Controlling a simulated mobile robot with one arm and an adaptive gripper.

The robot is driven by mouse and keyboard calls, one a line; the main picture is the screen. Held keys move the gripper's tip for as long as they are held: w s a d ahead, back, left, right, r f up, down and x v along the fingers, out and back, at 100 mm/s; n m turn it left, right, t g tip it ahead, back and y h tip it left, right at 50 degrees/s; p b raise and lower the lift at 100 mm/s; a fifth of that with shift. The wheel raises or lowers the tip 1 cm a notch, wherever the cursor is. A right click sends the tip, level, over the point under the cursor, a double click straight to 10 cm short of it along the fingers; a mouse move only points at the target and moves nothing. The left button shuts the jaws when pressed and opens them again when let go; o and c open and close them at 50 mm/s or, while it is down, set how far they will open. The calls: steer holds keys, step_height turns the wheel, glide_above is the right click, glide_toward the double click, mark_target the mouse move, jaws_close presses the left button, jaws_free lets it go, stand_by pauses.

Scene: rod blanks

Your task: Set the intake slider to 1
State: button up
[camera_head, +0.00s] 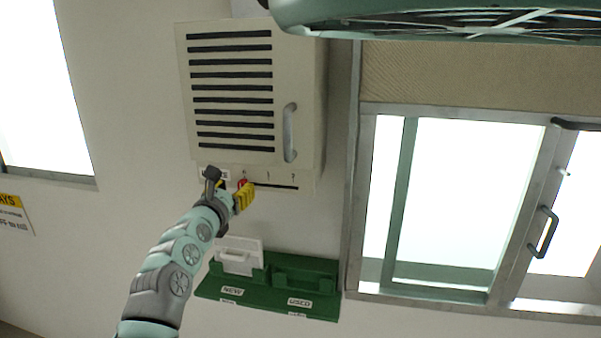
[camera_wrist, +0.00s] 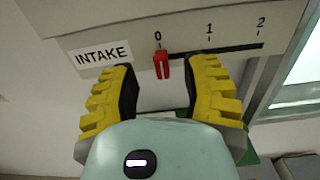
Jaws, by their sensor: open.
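The intake slider is a red knob (camera_wrist: 162,66) on a black horizontal slot (camera_wrist: 225,48) with marks 0, 1 and 2. The knob stands at the 0 mark, at the slot's left end, beside the INTAKE label (camera_wrist: 103,53). In the head view the knob (camera_head: 242,183) shows at the lower edge of the white louvred unit (camera_head: 232,100), partly hidden by my gripper. My gripper (camera_wrist: 168,85) is open, with its yellow-padded fingers on either side of the knob and apart from it. The right finger is below the slot between 0 and 2.
Below the unit hangs a green holder (camera_head: 270,286) with NEW and USED labels and a white handled piece (camera_head: 238,256) in its left part. A grey handle (camera_head: 290,132) juts from the unit's door. A framed window (camera_head: 450,200) is at right.

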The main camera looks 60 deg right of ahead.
mark_target(240, 184)
steer(key=shift+b+x, duration=0.3)
steer(key=shift+x, duration=2.05)
steer(key=shift+o, duration=0.2)
jaws_close()
steer(key=shift+f, duration=0.1)
